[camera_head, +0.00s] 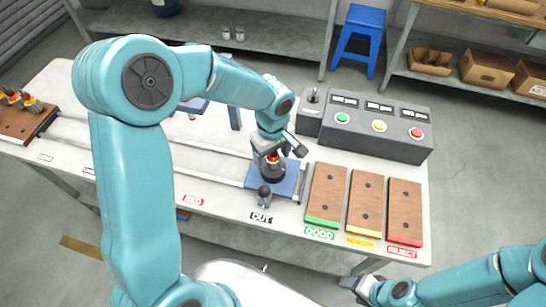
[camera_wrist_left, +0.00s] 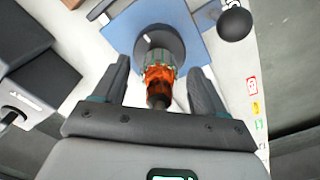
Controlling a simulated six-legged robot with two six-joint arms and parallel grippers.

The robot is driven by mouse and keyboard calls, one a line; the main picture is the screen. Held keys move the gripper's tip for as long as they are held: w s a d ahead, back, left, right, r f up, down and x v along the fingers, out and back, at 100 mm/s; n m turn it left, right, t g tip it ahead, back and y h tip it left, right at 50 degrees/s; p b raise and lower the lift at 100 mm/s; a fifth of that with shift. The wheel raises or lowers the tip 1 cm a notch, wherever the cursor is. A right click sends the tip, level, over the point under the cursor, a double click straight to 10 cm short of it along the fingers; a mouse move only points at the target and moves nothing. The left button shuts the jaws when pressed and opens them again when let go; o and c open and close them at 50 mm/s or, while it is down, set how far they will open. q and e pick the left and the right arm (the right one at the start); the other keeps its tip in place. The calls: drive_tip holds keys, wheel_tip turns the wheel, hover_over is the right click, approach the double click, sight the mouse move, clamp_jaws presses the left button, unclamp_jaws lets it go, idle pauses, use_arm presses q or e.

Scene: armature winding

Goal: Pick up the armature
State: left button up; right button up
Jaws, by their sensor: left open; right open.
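The armature (camera_wrist_left: 159,76), with orange-red windings and a dark shaft, stands in a dark round holder (camera_wrist_left: 160,42) on a blue plate (camera_wrist_left: 118,32). In the head view the armature (camera_head: 273,158) shows small below my left gripper (camera_head: 280,151). In the left wrist view my left gripper (camera_wrist_left: 160,85) is open, with one finger on each side of the armature and visible gaps between. My right gripper (camera_head: 360,284) is open and empty off the table's front edge, at the bottom of the head view.
A black ball-topped lever (camera_head: 264,193) stands at the blue plate's front edge. A grey control box (camera_head: 375,130) with green, yellow and red buttons is behind three wooden boards (camera_head: 365,203). A wooden rack (camera_head: 22,118) with several armatures is at the far left.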

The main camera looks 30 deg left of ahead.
use_arm(q)
clamp_jaws()
wheel_tip(320, 180, up, 20)
idle(0.6)
